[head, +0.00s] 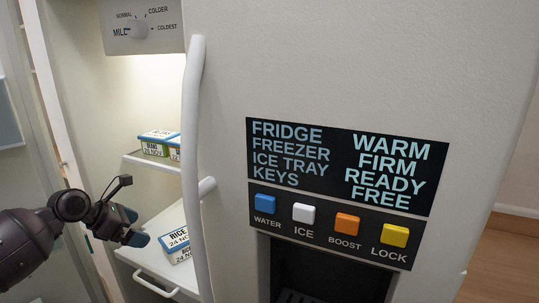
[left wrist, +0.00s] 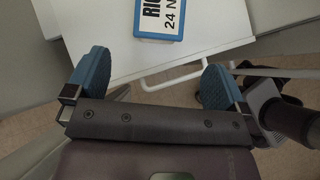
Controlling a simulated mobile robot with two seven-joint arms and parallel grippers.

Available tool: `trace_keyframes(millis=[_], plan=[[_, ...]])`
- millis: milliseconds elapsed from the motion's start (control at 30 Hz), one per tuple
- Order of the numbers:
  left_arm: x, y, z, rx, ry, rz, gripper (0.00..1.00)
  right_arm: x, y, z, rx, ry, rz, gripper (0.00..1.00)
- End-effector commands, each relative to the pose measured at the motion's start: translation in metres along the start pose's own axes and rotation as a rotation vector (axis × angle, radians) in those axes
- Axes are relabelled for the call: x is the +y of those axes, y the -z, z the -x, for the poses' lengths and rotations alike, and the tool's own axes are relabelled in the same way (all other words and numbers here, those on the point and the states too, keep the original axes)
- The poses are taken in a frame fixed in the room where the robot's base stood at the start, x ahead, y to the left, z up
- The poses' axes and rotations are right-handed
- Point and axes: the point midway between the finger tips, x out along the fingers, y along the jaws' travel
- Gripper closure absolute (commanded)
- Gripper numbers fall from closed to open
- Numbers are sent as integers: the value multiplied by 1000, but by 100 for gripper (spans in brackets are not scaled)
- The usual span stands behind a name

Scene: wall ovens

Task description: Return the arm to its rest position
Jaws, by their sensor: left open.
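My left gripper (head: 133,228) is in the lower left of the head view, in front of the open fridge compartment. In the left wrist view its two blue fingertips (left wrist: 149,80) are wide apart with nothing between them. A blue-edged box labelled "RICE" (head: 177,240) sits on the lower shelf (head: 158,265), to the right of the gripper and apart from it. The box also shows in the left wrist view (left wrist: 158,18), beyond the fingertips.
The fridge door (head: 330,60) with its long white handle (head: 192,130) stands at the right of the opening. A panel of coloured buttons (head: 345,242) is on the door. Labelled boxes (head: 155,145) sit on the upper shelf. A white rail (head: 155,286) fronts the lower shelf.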

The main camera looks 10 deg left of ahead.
Motion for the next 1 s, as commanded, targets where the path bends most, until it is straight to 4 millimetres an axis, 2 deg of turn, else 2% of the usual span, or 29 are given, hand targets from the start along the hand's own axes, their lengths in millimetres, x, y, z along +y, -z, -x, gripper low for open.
trace_keyframes(millis=[167, 400, 567, 767, 1000], plan=[[7, -4, 0, -14, -49, -290, 0, -1, 7, -2, 14, 1, 0, 57], [24, -17, 4, 27, -208, -864, 0, -1, 11, -4, 23, 2, 0, 57], [25, -30, 0, 77, -317, -1254, 0, -1, 10, -3, 20, 2, 0, 57], [12, -28, -18, 176, -434, -1719, 0, -1, 4, -1, 9, 1, -2, 57], [-26, -4, -48, 354, -550, -2235, 0, 0, -3, 1, -5, -1, -3, 57]])
